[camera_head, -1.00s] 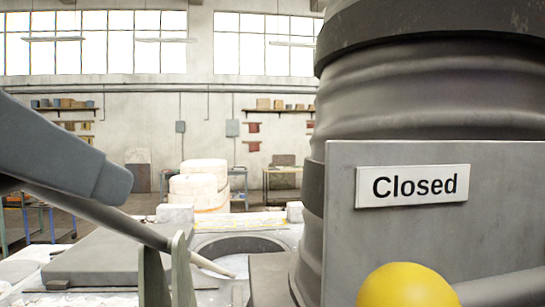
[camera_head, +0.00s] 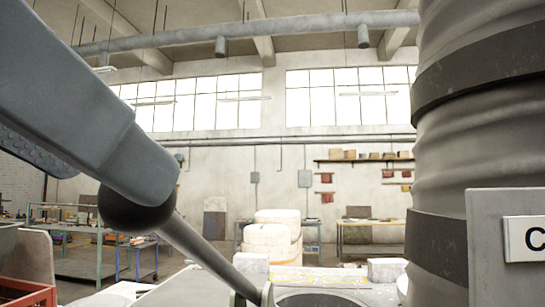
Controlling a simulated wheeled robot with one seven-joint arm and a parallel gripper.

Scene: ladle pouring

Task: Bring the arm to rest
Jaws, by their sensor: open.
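A grey rod (camera_head: 212,252) with a dark ball (camera_head: 137,212) at its upper end slopes down to the right. Its lower part meets the tip of a grey-green forked support (camera_head: 267,294) at the bottom edge. A blue-grey arm-like part (camera_head: 75,90) comes in from the upper left and covers part of the ball. I cannot tell whether it touches the ball. My gripper's fingers are not in view.
A round opening (camera_head: 320,299) lies right of the support, partly cut off. A ribbed grey column (camera_head: 440,150) with a panel (camera_head: 488,225) and partly visible sign (camera_head: 526,239) stands at right. White blocks (camera_head: 272,238), benches and shelves stand farther back.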

